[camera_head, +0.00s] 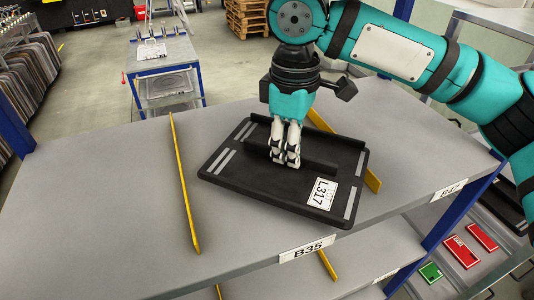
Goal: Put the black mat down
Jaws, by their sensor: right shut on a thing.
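The black mat (235,176) is a dark rectangular plate with a raised bar across it, pale grey stripes near its ends and a white label reading L317. My right gripper (285,162) points down over its middle and is shut on the raised bar. The mat is over the grey shelf top (110,190), turned at an angle to the shelf's front edge. Its right side overlaps a yellow divider in the picture. I cannot tell whether its underside touches the shelf. My left gripper is not in view.
One yellow divider (184,190) stands left of the mat, another (373,182) at its right. The shelf front bears a label B35 (307,249). Bare shelf lies left of the left divider. Red boxes (462,252) are lower right. A blue-framed trolley (162,55) stands behind.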

